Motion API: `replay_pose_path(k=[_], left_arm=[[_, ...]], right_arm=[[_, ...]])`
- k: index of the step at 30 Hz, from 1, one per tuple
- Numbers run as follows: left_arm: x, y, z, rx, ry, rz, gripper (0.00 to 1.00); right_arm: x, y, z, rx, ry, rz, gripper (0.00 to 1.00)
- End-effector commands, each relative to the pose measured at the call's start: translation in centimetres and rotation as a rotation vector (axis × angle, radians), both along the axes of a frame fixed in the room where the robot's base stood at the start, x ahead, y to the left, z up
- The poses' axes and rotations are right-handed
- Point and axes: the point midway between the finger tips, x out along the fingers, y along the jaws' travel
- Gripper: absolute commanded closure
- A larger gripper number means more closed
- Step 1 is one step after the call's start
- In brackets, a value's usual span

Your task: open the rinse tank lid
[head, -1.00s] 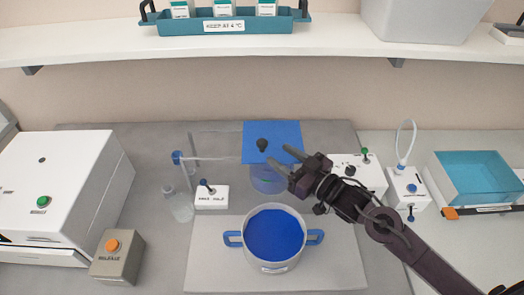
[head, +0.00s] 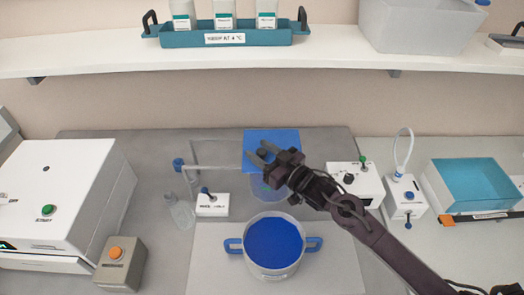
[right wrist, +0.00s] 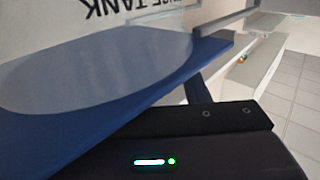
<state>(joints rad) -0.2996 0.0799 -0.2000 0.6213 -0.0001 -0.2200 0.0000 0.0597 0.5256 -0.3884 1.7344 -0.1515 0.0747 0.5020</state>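The blue square lid (head: 284,138) lies at the middle back of the bench, above a clear round vessel (head: 266,190) with blue in it. My right gripper (head: 259,152) is over the lid, its two fingers apart. The lid's black knob cannot be made out now; it is hidden at or between the fingers, and I cannot tell whether they touch it. The right wrist view shows a blue panel (right wrist: 120,130) with a grey oval area, close to the gripper, and upside-down lettering ending in "TANK" (right wrist: 112,12). My left gripper is not in view.
A pot with blue handles (head: 273,248) stands in front of the lid. A small box with a blue-tipped lever (head: 212,206) is to the left, a white control box (head: 357,180) to the right. A shelf (head: 330,62) runs above the bench.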

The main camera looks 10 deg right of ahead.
Motion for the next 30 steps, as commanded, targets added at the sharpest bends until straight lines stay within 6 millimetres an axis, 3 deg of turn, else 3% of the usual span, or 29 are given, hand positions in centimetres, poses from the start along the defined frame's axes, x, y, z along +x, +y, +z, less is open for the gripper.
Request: replay_pose_path(k=[1,9,16,20,30], left_arm=[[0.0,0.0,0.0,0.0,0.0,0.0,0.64],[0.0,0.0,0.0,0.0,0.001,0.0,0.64],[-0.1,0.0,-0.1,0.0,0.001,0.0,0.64],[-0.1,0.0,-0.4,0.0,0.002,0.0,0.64],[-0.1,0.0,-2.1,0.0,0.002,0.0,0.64]], right_arm=[[0.0,0.0,0.0,0.0,0.0,0.0,0.65],[0.0,0.0,0.0,0.0,0.0,0.0,1.0],[0.0,0.2,0.0,0.001,0.0,0.0,1.0],[0.3,1.4,0.0,0.003,-0.001,0.001,1.0],[1.8,9.1,0.0,0.008,-0.001,0.003,1.0]])
